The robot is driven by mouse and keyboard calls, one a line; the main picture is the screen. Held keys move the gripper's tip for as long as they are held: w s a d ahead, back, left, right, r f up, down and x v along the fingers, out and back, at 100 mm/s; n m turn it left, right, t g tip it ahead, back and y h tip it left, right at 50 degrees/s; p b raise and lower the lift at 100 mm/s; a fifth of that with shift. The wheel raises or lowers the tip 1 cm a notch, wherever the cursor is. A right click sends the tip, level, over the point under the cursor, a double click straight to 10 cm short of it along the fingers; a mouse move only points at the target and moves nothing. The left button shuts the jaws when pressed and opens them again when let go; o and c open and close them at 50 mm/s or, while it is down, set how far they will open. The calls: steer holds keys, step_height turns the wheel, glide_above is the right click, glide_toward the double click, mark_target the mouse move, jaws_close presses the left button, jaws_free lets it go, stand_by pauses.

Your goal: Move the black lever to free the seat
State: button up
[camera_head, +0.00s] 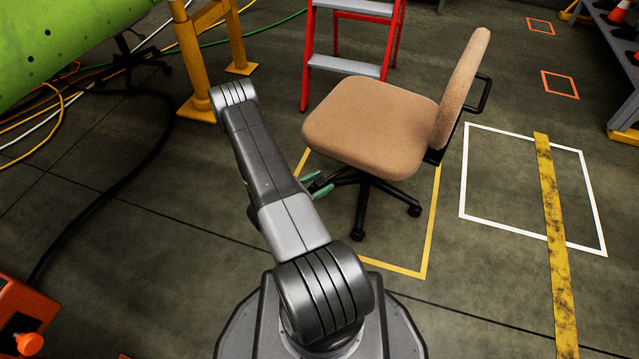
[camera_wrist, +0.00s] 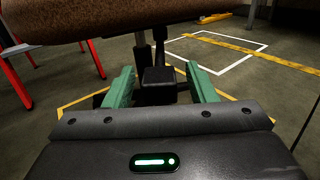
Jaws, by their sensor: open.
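A tan office chair (camera_head: 370,125) stands on a black wheeled base inside a yellow floor outline. The underside and edge of its seat (camera_wrist: 75,18) fill the top left of the wrist view. My gripper (camera_head: 318,186) is low beside the chair, just below the seat's left edge. In the wrist view its two green fingers (camera_wrist: 161,88) are open. A black, square-ended piece, which looks like the lever (camera_wrist: 158,77), shows between the fingers, with gaps on both sides. I cannot tell how deep between them it lies. In the head view the lever is hidden.
A red stepladder (camera_head: 350,65) stands behind the chair. A white floor outline (camera_head: 462,185) and a worn yellow strip (camera_head: 555,230) lie to the right, with open floor. A yellow stand (camera_head: 200,105) and cables are at the left. The chair's column (camera_wrist: 142,58) rises behind the lever.

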jaws_close()
steer(key=shift+s, duration=0.1)
